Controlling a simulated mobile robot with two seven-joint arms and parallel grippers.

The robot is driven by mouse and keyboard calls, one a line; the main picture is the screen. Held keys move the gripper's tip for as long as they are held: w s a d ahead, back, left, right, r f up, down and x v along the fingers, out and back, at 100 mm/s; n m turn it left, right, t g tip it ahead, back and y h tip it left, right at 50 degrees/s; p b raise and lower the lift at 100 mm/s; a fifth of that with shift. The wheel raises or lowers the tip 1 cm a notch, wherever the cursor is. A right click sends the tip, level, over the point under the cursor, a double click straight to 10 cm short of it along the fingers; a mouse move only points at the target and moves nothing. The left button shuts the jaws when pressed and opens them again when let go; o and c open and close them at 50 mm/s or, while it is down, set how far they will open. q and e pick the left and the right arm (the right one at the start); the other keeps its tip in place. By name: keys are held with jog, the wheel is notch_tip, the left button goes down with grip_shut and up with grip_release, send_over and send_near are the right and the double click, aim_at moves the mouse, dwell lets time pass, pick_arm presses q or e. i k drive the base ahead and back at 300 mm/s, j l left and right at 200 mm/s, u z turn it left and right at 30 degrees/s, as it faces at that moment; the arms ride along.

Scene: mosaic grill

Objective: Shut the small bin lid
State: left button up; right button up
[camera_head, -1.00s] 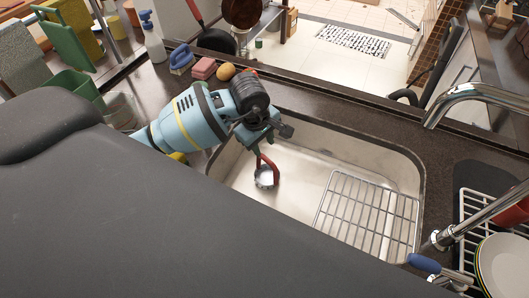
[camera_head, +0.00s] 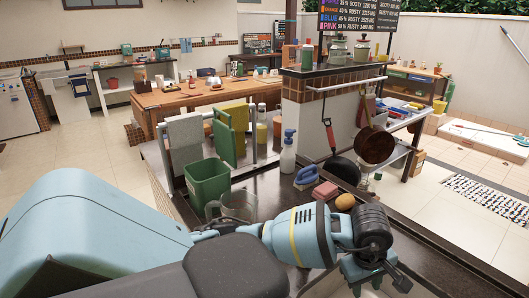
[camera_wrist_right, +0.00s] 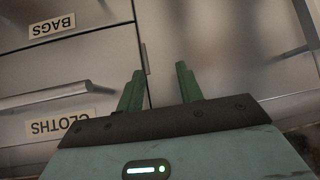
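A small green bin (camera_head: 208,184) stands on the dark counter left of centre in the head view. Its top looks open, and I cannot make out its lid for certain. My left gripper (camera_head: 372,278) is over the sink side of the counter, to the right of the bin and well apart from it. Its fingertips are cut off or hidden at the bottom of the head view, so I cannot tell its state. My right gripper (camera_wrist_right: 158,80) shows in the right wrist view with its two green fingers apart and nothing between them, in front of closed drawers.
A spray bottle (camera_head: 288,153), blue brush (camera_head: 307,177), pink sponge (camera_head: 325,190) and brown round item (camera_head: 345,201) line the counter.

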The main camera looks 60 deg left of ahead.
aim_at(224, 136)
jog(key=k+j+u, duration=0.25)
jog(key=j+u, duration=0.25)
jog(key=u, duration=0.2)
jog(key=k+j+u, duration=0.1)
jog(key=j+u, duration=0.2)
jog(key=u, duration=0.15)
jog(key=j+u, duration=0.25)
jog(key=u, duration=0.2)
